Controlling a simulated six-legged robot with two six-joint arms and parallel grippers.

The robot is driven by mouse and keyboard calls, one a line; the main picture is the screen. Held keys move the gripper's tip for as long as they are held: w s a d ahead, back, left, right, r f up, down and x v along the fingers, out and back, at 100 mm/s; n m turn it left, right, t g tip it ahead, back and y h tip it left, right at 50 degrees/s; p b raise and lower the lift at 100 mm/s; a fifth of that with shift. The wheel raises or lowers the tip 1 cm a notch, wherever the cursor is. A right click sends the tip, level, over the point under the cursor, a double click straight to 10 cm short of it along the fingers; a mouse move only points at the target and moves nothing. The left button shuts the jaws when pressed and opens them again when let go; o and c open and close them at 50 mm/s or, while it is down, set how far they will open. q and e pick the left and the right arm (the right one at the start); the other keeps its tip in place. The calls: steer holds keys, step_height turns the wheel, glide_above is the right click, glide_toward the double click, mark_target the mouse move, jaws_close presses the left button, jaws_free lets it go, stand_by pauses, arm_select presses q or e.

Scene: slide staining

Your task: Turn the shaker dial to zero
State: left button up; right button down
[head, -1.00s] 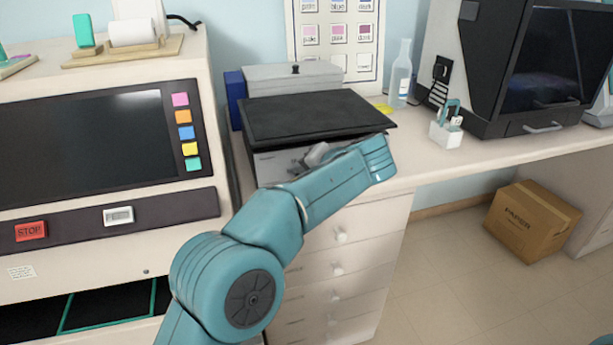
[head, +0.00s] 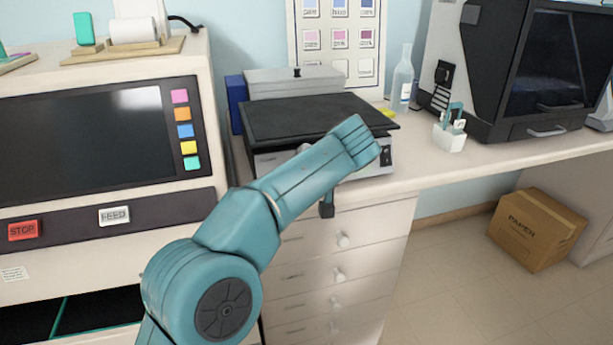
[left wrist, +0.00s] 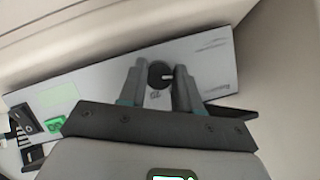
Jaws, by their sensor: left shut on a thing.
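The shaker (head: 270,161) stands on the bench with a black platform (head: 300,118) on top. My left arm crosses in front of its front panel and hides the dial in the head view. In the left wrist view the dial (left wrist: 160,75) is a small dark round knob with a white mark, which points right in the picture. My left gripper (left wrist: 161,84) has one finger on each side of the dial and is shut on it. A pale green display (left wrist: 58,97) shows on the panel left of the dial. My right gripper is not in view.
A large machine with a dark screen (head: 90,140) stands close on the left. A grey lidded box (head: 295,82) is behind the shaker. A bottle (head: 402,80) and a small white holder (head: 449,137) stand to its right. Drawers (head: 340,262) are below the bench.

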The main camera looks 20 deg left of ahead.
arm_select(q)
steer(key=shift+f, duration=0.1)
steer(key=o, duration=1.1)
steer(key=shift+c, duration=0.2)
steer(key=p+v, duration=0.3)
steer(key=v, duration=1.3)
steer(key=shift+s, duration=0.1)
